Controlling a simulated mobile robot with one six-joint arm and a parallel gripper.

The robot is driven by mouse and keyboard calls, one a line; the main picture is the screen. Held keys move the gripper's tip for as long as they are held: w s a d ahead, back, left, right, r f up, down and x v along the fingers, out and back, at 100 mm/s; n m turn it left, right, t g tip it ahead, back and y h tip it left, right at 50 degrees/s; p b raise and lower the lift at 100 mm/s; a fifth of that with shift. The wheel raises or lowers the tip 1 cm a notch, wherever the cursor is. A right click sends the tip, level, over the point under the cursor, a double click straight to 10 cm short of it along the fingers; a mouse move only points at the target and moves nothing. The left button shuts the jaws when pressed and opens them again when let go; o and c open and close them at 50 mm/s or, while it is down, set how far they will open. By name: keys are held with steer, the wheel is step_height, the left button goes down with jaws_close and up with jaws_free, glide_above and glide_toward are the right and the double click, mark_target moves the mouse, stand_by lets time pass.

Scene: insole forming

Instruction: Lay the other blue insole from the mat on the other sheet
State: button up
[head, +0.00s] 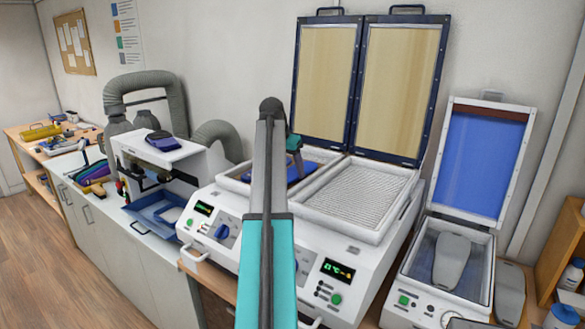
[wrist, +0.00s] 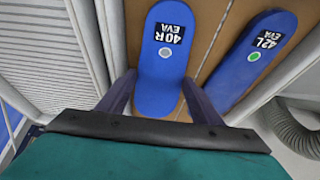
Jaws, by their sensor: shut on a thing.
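My gripper (wrist: 160,88) is shut on a blue insole (wrist: 160,55) marked 40R EVA with a grey dot, its fingers on both side edges. The insole is over a brown sheet (wrist: 205,22); I cannot tell whether it touches. Another blue insole (wrist: 253,50), marked 42L EVA with a green dot, lies to the right on a second brown sheet (wrist: 222,45), across a narrow seam. In the head view, my arm hides much of the left bed of the white heater. The held insole (head: 302,168) shows partly there, right of my arm.
The heater's right bed (head: 355,198) is bare mesh, and both framed lids (head: 325,80) stand open behind. A white press (head: 440,265) with a raised blue lid and a grey insole form (head: 452,260) stands right. A grey hose (wrist: 285,130) is near the bed's right side in the wrist view.

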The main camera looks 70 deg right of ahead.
steer(key=shift+f, duration=0.45)
stand_by(0.4)
stand_by(0.3)
steer(key=o, duration=1.1)
steer(key=shift+b+v, duration=2.2)
steer(key=shift+v, duration=4.75)
steer(key=shift+w+d, duration=0.1)
